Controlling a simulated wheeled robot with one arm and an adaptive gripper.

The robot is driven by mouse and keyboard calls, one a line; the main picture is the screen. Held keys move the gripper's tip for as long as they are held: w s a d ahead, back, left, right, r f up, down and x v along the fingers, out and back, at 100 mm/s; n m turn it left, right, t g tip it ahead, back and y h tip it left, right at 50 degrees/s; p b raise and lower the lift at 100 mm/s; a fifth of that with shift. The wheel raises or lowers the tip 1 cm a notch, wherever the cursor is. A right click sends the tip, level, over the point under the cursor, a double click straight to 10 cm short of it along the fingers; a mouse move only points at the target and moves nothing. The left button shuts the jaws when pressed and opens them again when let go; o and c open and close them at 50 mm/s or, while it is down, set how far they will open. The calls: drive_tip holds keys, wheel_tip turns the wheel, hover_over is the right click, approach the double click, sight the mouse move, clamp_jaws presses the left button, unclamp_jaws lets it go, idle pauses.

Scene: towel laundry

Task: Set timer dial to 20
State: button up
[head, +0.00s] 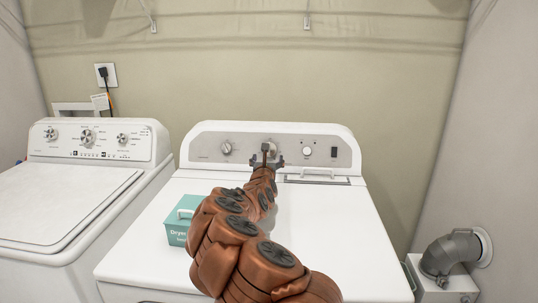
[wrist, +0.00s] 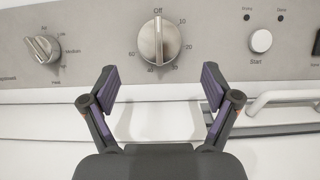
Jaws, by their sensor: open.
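The timer dial (wrist: 158,42) is a round silver knob with a raised grip bar, centred on the dryer's panel in the wrist view. Its printed marks include Off at the top, 10 and 20 on the right and 60 on the left. The grip bar stands upright, in line with Off. My gripper (wrist: 160,86) is open and empty just below and in front of the dial, apart from it. In the head view my gripper (head: 266,160) is in front of the panel and hides most of the dial.
A temperature knob (wrist: 42,49) is left of the dial. A white Start button (wrist: 261,40) is right of it. A white handle (wrist: 290,98) sits lower right. On the dryer top (head: 330,230) stands a teal box (head: 178,222). A washer (head: 70,190) is at left.

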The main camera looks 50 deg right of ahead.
sight(269, 153)
drive_tip(key=shift+x, duration=2.15)
drive_tip(key=shift+w+d+r, duration=0.1)
drive_tip(key=shift+w+d, duration=0.35)
drive_tip(key=shift+d, duration=0.1)
drive_tip(key=c, duration=1.2)
drive_tip(key=shift+o, duration=0.2)
